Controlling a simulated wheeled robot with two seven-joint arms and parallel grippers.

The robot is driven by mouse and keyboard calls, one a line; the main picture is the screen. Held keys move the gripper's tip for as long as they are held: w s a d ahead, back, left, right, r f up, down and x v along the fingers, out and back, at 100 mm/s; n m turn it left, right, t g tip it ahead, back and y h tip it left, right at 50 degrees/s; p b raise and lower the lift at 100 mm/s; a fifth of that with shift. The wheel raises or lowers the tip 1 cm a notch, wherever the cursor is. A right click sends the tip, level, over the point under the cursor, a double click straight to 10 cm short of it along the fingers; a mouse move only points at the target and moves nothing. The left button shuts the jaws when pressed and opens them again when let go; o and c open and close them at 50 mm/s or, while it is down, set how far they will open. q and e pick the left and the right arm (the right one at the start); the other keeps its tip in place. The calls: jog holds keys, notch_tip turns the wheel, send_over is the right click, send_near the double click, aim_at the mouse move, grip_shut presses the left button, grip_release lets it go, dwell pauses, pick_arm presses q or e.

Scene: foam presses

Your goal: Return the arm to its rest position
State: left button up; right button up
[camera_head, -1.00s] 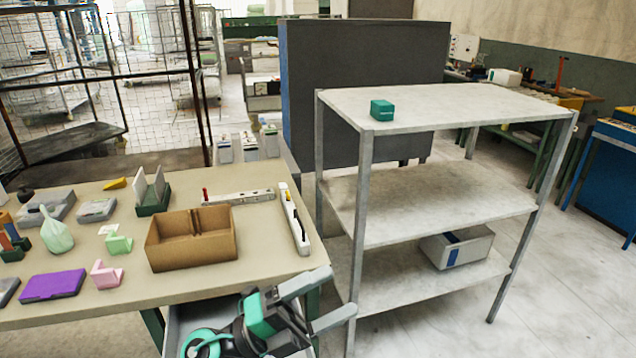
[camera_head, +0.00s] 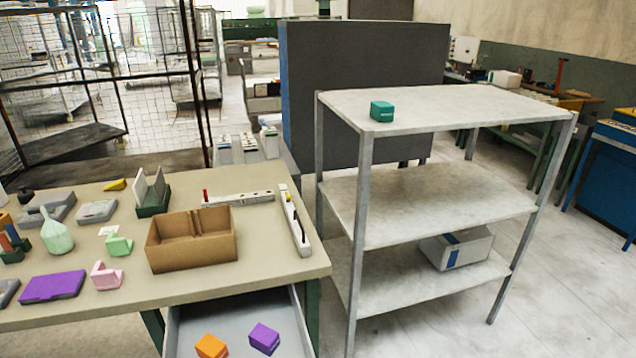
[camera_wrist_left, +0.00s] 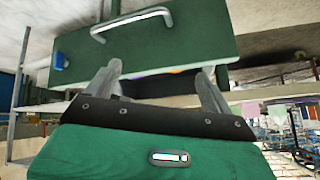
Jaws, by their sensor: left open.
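My left gripper (camera_wrist_left: 159,70) shows in the left wrist view, with its two fingers spread apart and nothing held between them. A green drawer front (camera_wrist_left: 190,35) with a metal handle (camera_wrist_left: 131,22) is beyond the fingertips. My left arm and gripper are out of sight in the head view. My right gripper is in neither view.
The open drawer (camera_head: 185,318) sticks out below the table (camera_head: 270,280), holding an orange block (camera_head: 211,346) and a purple block (camera_head: 264,338). A cardboard box (camera_head: 192,250) stands on the table. A grey shelf (camera_head: 450,105) at right carries a teal box (camera_head: 382,111).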

pick_arm(q)
jog(key=s+f+g, duration=0.5)
jog(key=s, duration=0.4)
notch_tip(320, 180, down, 32)
jog(key=s, duration=0.2)
jog(key=s+a+f+g, duration=0.2)
jog(key=s+a+f, duration=0.1)
jog(key=s+f, duration=1.5)
jog(key=shift+h, duration=0.3)
